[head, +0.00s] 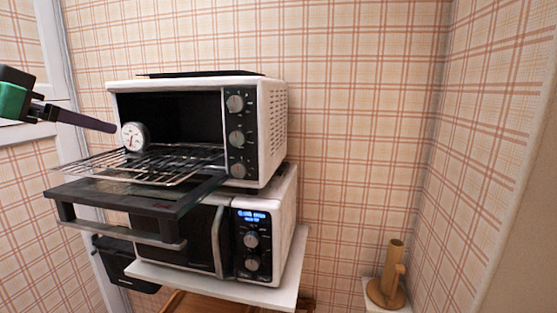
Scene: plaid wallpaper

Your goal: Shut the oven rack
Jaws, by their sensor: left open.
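The white toaster oven (270,125) stands on top of a microwave, with its dark glass door (150,205) folded down open. The wire oven rack (95,163) is slid part of the way out, its front edge sticking out over the open door to the left. A round dial thermometer (133,136) stands upright at the rack. My left gripper (108,126) comes in from the left and is open and empty. Its visible finger points right, its tip close to the thermometer in the picture; whether they touch is unclear. My right gripper is out of view.
The microwave (284,215) with a lit blue display sits on a white shelf (285,295). A dark container (125,265) is below the oven door at left. Plaid wall lies close behind.

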